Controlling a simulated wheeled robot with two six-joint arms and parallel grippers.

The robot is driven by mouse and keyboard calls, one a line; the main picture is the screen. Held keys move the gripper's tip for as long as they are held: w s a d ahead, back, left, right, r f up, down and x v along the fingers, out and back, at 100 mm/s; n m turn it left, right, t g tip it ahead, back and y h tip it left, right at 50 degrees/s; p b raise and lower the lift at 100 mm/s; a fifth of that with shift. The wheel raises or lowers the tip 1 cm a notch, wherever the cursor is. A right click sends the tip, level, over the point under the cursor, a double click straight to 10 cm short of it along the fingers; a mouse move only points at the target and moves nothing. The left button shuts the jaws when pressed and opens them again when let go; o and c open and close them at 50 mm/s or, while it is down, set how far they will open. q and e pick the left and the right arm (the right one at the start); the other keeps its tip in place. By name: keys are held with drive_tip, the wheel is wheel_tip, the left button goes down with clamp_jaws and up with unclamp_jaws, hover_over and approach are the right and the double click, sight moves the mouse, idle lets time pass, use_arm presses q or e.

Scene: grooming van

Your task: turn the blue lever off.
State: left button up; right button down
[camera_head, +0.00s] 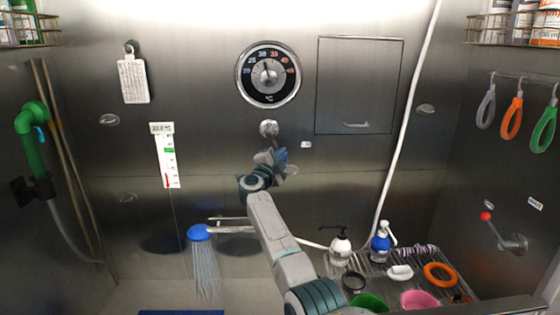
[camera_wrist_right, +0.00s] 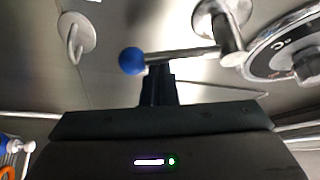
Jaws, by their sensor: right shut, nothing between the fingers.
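In the right wrist view the blue knob (camera_wrist_right: 131,61) sits at the end of a metal rod running right to the mount (camera_wrist_right: 225,30). My right gripper (camera_head: 272,158) is shut and empty at the lever. In the wrist view its dark fingertips (camera_wrist_right: 158,72) are by the rod, just right of the knob; I cannot tell if they touch. My left gripper is not in view.
A round dial (camera_head: 268,75) is above the lever. A blue shower head (camera_head: 199,232) at lower left has water-like streaks falling from it. A red-knobbed lever (camera_head: 486,216) is on the right wall. Pump bottles (camera_head: 340,247) and bowls stand on a rack at lower right.

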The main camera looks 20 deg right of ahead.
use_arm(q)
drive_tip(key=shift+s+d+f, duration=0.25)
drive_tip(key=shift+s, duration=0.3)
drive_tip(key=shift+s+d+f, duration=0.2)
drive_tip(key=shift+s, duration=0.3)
use_arm(e)
drive_tip(key=a+m, duration=0.1)
drive_tip(key=a+m+g, duration=0.1)
drive_tip(key=m, duration=0.1)
drive_tip(key=w+a+f+m+g+y, duration=0.1)
drive_tip(key=shift+m, duration=0.3)
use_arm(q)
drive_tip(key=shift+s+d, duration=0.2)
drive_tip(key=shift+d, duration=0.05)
